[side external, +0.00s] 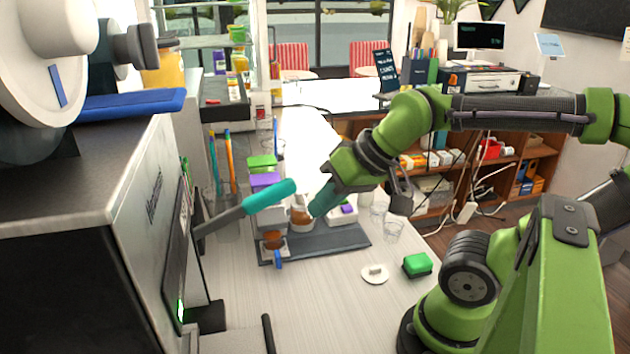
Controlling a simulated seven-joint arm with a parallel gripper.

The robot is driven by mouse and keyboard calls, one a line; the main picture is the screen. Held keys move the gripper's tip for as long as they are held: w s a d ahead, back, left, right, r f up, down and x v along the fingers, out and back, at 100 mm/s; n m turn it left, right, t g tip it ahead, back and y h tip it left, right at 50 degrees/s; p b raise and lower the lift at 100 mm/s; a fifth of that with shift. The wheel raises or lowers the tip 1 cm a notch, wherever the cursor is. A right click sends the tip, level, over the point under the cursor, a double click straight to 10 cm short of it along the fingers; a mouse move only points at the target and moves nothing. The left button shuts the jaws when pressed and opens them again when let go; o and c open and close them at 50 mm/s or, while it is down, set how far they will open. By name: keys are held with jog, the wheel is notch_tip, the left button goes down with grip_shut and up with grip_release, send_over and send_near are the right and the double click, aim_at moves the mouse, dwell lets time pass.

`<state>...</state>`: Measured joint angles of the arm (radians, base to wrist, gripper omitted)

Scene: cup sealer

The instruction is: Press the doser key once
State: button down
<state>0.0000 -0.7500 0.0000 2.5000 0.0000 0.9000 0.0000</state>
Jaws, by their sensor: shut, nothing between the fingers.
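My gripper (320,203) hangs over the tray area in the middle of the view. Its teal fingers point down and left and are shut and empty. The fingertips are close to a small cup with brown content (301,217); I cannot tell whether they touch it. The cup sealer (75,240) is the large grey machine at the left, with a teal-gripped lever (268,195) reaching right. I cannot make out which part is the doser key.
A dark tray (340,238) carries several small items. Green-lidded (262,161) and purple-lidded (265,181) containers stand behind it. The front table is mostly clear.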

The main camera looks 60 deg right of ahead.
dwell(0.4)
jog(key=w+d+f+m+h, duration=0.1)
jog(key=w+d+f+m, duration=0.2)
jog(key=d+m, duration=0.5)
jog(key=w+d+f+m+t, duration=0.1)
jog(key=w+d+f+m, duration=0.2)
jog(key=d+m, duration=0.5)
jog(key=w+d+f+m+t+h, duration=0.1)
jog(key=w+d+f+m, duration=0.2)
jog(key=d, duration=1.3)
jog(key=w+m, duration=0.2)
jog(key=m, duration=0.2)
jog(key=shift+d+m+h, duration=0.3)
jog(key=shift+d+m, duration=0.1)
jog(key=shift+f, duration=4.35)
jog(key=shift+f, duration=0.15)
